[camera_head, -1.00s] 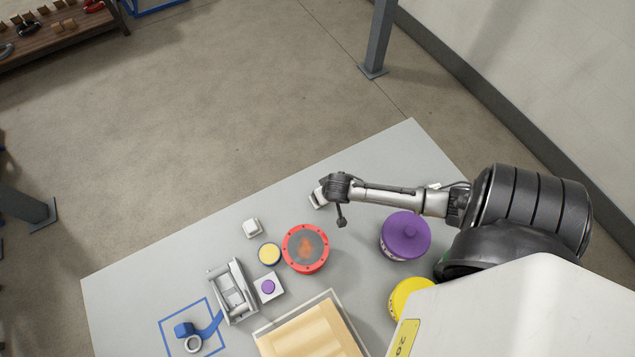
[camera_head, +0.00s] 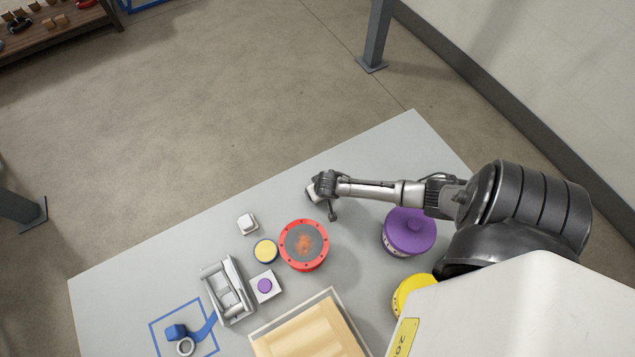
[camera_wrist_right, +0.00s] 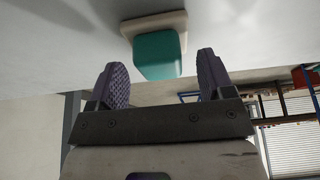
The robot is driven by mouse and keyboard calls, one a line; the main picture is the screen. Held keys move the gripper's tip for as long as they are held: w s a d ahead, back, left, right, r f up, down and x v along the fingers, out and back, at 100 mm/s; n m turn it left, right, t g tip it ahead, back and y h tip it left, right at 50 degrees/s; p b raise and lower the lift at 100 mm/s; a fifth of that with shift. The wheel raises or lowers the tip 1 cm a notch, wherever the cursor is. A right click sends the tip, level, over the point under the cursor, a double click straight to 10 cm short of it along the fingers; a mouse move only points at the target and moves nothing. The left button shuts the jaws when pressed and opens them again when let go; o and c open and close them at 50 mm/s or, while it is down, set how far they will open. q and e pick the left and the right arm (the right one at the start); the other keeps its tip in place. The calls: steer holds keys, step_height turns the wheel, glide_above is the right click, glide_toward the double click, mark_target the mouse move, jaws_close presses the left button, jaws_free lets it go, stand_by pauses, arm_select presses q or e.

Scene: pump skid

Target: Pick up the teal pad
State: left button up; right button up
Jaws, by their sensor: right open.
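The teal pad (camera_wrist_right: 158,54) is a rounded block on a pale beige base (camera_wrist_right: 152,22) in the right wrist view. My right gripper (camera_wrist_right: 162,64) is open, with its two dark ribbed fingertips apart and the pad's near end framed between them. I see no clear contact with the pad. In the head view my right gripper (camera_head: 324,186) is at the far edge of the grey table, beside a small pale block (camera_head: 312,194). It hides part of that block, and no teal shows there. My left gripper is not in view.
A red-rimmed round flange (camera_head: 303,245) stands close to the gripper. A purple lidded pot (camera_head: 408,232) and a yellow one (camera_head: 412,292) are under my right arm. A small white block (camera_head: 247,223), yellow disc (camera_head: 265,250) and grey metal bracket (camera_head: 227,291) stand further left.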

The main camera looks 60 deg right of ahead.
steer(key=shift+w+d+f, duration=0.15)
steer(key=shift+w+f, duration=0.15)
steer(key=shift+f, duration=0.35)
steer(key=c, duration=1)
